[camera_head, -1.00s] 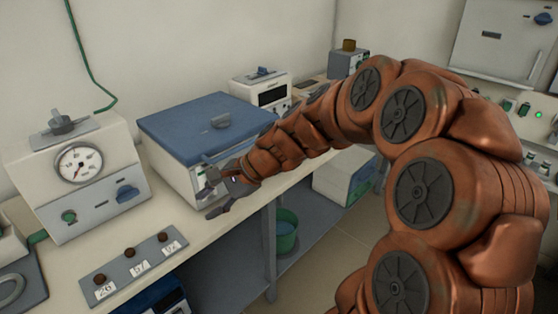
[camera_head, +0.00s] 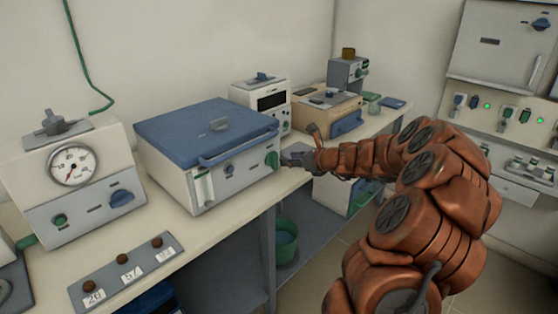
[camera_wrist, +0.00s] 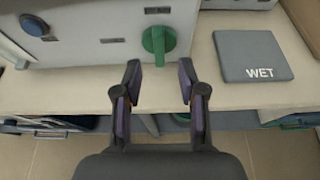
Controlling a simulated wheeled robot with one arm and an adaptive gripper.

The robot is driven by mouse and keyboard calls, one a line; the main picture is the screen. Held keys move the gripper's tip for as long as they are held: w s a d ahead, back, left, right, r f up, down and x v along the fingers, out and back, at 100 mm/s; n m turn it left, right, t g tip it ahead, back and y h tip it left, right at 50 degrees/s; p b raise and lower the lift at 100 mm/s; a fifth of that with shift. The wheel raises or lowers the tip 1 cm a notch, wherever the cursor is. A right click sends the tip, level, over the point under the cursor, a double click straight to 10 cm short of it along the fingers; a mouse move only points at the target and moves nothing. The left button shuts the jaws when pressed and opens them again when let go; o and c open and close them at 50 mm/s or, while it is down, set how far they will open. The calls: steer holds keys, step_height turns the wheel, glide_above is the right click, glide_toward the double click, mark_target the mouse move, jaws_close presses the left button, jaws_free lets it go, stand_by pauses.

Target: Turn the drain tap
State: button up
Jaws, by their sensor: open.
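The drain tap is most likely the green handle (camera_head: 271,159) at the right end of the front of a white box with a blue lid (camera_head: 205,125). In the wrist view the green handle (camera_wrist: 158,42) hangs downward from its round hub on the white front. My gripper (camera_wrist: 160,78) is open, with its two fingers spread to the left and right just in front of the handle. The handle lies roughly midway between the fingertips, and neither finger visibly touches it. In the head view my gripper (camera_head: 292,159) is beside the handle's right side.
A grey pad marked WET (camera_wrist: 255,55) lies on the bench to the right. A blue knob (camera_wrist: 33,25) is on the box's front at the left. A gauge unit (camera_head: 75,175) stands left on the bench. A green bucket (camera_head: 285,238) sits on the lower shelf.

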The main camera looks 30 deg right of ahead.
mark_target(277, 158)
steer(key=shift+x, duration=3)
steer(key=shift+a, duration=0.1)
steer(key=shift+c, duration=0.3)
jaws_close()
